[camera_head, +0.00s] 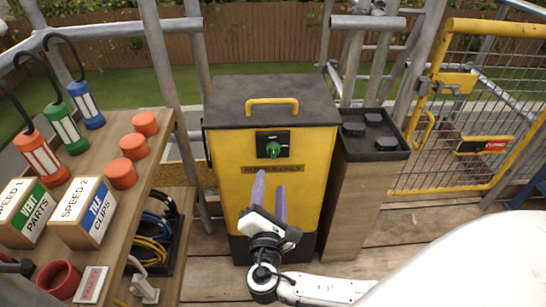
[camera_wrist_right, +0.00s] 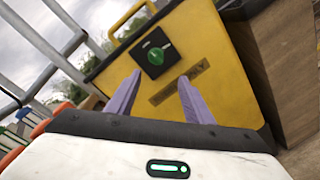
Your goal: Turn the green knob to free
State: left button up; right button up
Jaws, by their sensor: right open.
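The green knob (camera_head: 273,149) sits on a dark plate on the front of a yellow box (camera_head: 225,160) with a black lid. The knob also shows in the right wrist view (camera_wrist_right: 156,56), above and ahead of my fingers. My right gripper (camera_head: 270,182) is open and empty, just below and in front of the knob, its two purple fingers apart and pointing toward the box. It does not touch the knob. The fingers partly cover a label under the knob. The lettering by the knob is too small to read. My left gripper is not in view.
A wooden shelf (camera_head: 135,190) at left holds lanterns, orange pucks and boxes marked SPEED 1 and SPEED 2. A wooden stand with a black tray (camera_head: 372,152) adjoins the box's right side. A yellow mesh gate (camera_head: 470,120) stands at right. Planks in front are partly free.

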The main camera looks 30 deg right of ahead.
aim_at(273, 155)
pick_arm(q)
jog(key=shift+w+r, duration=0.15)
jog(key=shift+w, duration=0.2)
pick_arm(e)
jog(key=shift+t, duration=0.3)
jog(key=x, duration=0.3)
jog(key=r+x, duration=0.1)
jog(key=x, duration=0.6)
jog(key=shift+w+d+r, duration=0.15)
jog(key=shift+d, duration=0.15)
jog(key=shift+c, duration=0.4)
jog(key=c, duration=0.9)
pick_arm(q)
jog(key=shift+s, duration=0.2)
pick_arm(e)
jog(key=shift+c, duration=0.2)
